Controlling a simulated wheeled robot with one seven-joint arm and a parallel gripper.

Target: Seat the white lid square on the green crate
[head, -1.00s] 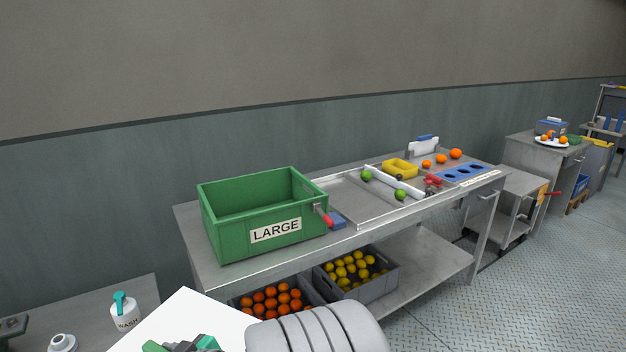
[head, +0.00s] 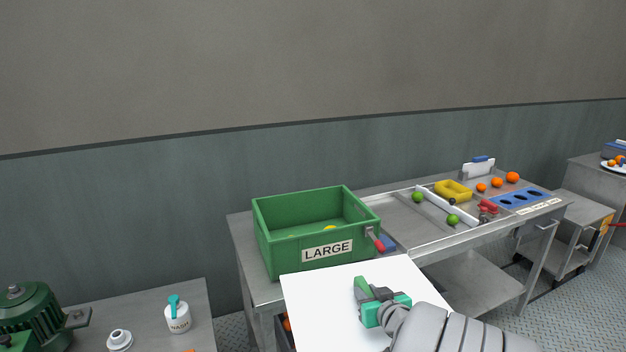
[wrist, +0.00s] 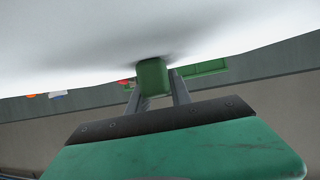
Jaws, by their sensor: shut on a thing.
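The green crate (head: 281,255), labelled LARGE, stands open-topped on the left end of the steel bench. A little yellow fruit (head: 330,228) shows inside it. The white lid (head: 328,301) is a flat panel in front of and below the crate's rim, apart from the opening. My gripper (head: 365,294) is shut on the lid's green handle, which shows between the fingers in the wrist view (wrist: 152,77). The lid (wrist: 110,45) fills the upper part of that view, with a bit of the green crate (wrist: 205,68) behind it.
A red-handled tool (head: 375,240) and a blue block (head: 387,243) are at the crate's right side. A steel tray (head: 408,236) with green fruit lies further right. A WASH bottle (head: 177,315) and a green motor (head: 28,318) are on the left table.

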